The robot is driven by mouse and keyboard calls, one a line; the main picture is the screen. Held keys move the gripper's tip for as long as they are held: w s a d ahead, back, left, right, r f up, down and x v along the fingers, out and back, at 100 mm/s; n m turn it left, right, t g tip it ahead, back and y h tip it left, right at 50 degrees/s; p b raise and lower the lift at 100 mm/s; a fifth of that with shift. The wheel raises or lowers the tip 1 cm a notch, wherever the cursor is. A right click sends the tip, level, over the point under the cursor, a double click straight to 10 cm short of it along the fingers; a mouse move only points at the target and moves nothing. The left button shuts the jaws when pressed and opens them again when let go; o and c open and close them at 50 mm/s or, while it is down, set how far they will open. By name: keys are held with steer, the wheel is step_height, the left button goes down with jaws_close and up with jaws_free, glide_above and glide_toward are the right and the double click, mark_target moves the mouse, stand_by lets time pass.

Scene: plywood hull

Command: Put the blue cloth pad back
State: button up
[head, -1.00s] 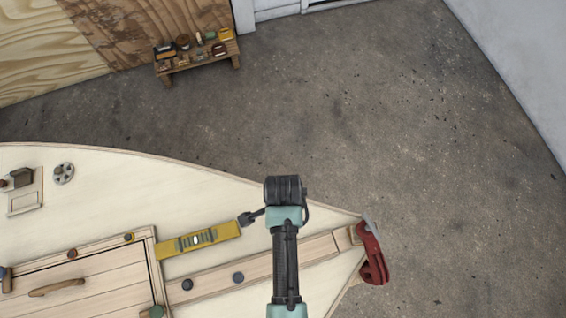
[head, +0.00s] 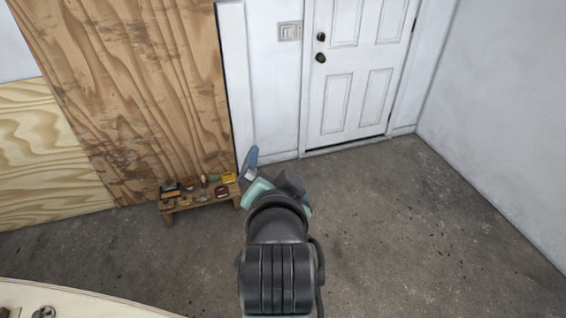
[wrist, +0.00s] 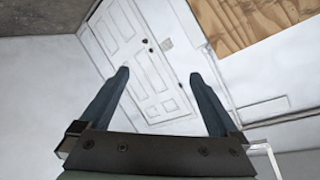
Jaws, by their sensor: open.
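My gripper (wrist: 159,76) is open in the wrist view, with nothing between its two dark blue fingers. It points up toward the white door and wall. In the head view my gripper (head: 250,160) is partly hidden behind my own wrist, and a blue finger shows near the right end of the low wooden bench. I cannot make out the blue cloth pad for certain in either view. Small items crowd the bench, including a dark one (head: 169,189) at its left end, too small to identify.
The low bench (head: 185,205) stands against the plywood wall (head: 130,80). The pale hull deck (head: 85,298) shows at the lower left. A white door (head: 355,75) is behind. The concrete floor (head: 430,230) at right is clear.

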step_height(320, 180, up, 19)
steer(key=s+n+t, duration=0.2)
steer(key=n+t, duration=0.1)
steer(key=t, duration=0.3)
steer(key=s+r+n+t+b, duration=0.1)
steer(key=s+r+n+t, duration=0.1)
steer(key=s+r, duration=0.3)
steer(key=s+d+r+n+t, duration=0.1)
steer(key=s+r+t, duration=0.4)
steer(key=r, duration=0.6)
steer(key=shift+s+r+n+b, duration=0.15)
steer(key=shift+s+n+b, duration=0.2)
steer(key=shift+s+n, duration=0.3)
